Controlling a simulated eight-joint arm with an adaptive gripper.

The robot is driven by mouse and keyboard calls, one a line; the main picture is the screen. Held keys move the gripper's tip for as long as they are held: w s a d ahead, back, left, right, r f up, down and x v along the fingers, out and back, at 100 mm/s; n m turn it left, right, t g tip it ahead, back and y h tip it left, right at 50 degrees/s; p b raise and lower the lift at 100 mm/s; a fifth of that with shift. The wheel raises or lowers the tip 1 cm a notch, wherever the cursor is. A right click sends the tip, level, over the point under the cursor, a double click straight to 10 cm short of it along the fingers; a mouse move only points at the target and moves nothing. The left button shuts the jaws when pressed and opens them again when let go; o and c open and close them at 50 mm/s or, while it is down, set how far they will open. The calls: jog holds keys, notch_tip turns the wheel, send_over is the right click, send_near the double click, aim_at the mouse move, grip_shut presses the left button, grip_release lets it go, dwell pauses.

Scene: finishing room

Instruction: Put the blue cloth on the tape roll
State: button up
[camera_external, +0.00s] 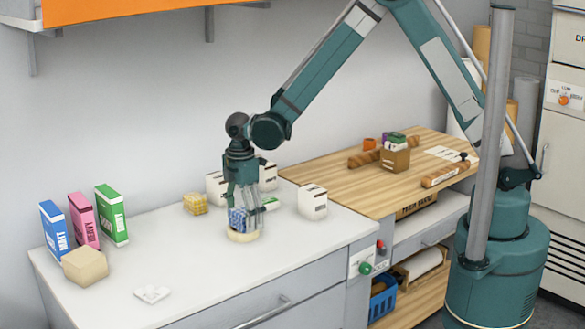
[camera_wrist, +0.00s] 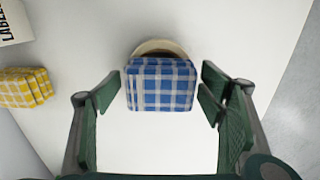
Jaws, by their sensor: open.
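The blue checked cloth (camera_wrist: 162,84), a folded block, lies between the fingers of my gripper (camera_wrist: 158,97) in the wrist view. A gap shows on each side of it, and the gripper is open. The cloth also shows in the external view (camera_external: 237,217), low under my gripper (camera_external: 242,205). The pale tape roll (camera_external: 243,237) is directly beneath the cloth on the white counter. In the wrist view the far rim of the tape roll (camera_wrist: 160,46) shows behind the cloth. The cloth appears to rest on the roll; its underside is hidden.
A yellow checked cloth (camera_external: 195,204) lies to the left. White boxes (camera_external: 312,202) stand behind and to the right. Blue, pink and green boxes (camera_external: 112,214) and a tan block (camera_external: 86,266) stand at far left. The front counter is mostly clear around a small white item (camera_external: 152,293).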

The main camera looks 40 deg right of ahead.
aim_at(242, 211)
jog(key=shift+r, duration=0.1)
jog(key=shift+r+p, duration=0.4)
jog(key=shift+r, duration=0.2)
notch_tip(242, 211, up, 12)
jog(key=shift+f+p, duration=0.25)
jog(key=shift+p, duration=0.1)
dwell(0.4)
